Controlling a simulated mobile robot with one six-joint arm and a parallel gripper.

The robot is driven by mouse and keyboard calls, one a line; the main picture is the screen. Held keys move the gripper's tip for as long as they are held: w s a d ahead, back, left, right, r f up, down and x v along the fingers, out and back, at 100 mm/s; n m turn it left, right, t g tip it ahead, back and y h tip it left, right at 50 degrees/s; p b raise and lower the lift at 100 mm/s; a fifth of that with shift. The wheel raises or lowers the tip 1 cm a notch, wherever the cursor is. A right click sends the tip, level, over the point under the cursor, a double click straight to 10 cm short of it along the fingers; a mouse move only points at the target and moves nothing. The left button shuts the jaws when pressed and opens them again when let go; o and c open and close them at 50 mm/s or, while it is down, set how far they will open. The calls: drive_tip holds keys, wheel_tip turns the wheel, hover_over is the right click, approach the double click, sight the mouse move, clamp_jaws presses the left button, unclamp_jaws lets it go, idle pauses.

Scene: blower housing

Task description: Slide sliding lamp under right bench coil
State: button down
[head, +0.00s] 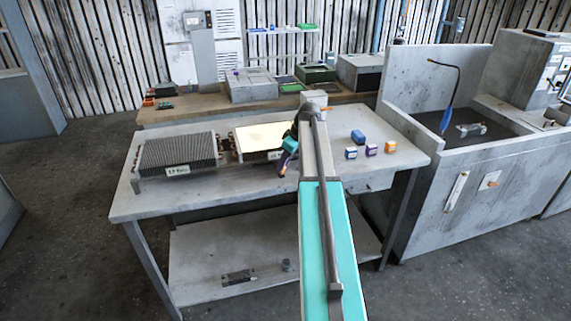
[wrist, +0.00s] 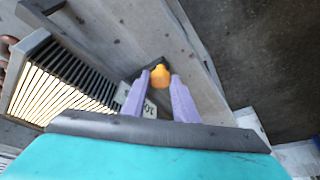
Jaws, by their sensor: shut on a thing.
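The right bench coil (head: 264,137) lies on the bench, its top glowing pale yellow in the head view. In the wrist view bright light shows between the dark fins of the coil (wrist: 62,80). My gripper (head: 284,163) is at the front right corner of this coil. In the wrist view its lavender fingers (wrist: 158,82) are shut on an orange grip, which looks like the end of the sliding lamp (wrist: 160,75). A dark part shows beside the grip. The rest of the lamp is hidden, so its exact position under the coil cannot be told.
The left coil (head: 178,154), dark and unlit, stands on the same grey bench (head: 225,187). Several small blue, purple and orange boxes (head: 370,149) sit to the right of my arm. A sink (head: 475,143) stands right of the bench.

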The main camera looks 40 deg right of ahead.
drive_tip(key=shift+s+d+r, duration=0.1)
drive_tip(key=shift+d, duration=0.3)
drive_tip(key=c, duration=1.4)
unclamp_jaws()
drive_tip(key=shift+s, duration=0.1)
drive_tip(key=shift+c, duration=0.2)
drive_tip(key=shift+a, duration=0.2)
drive_tip(key=b+v, duration=0.3)
drive_tip(key=v, duration=1)
drive_tip(key=shift+s+r, duration=0.2)
drive_tip(key=shift+r, duration=0.1)
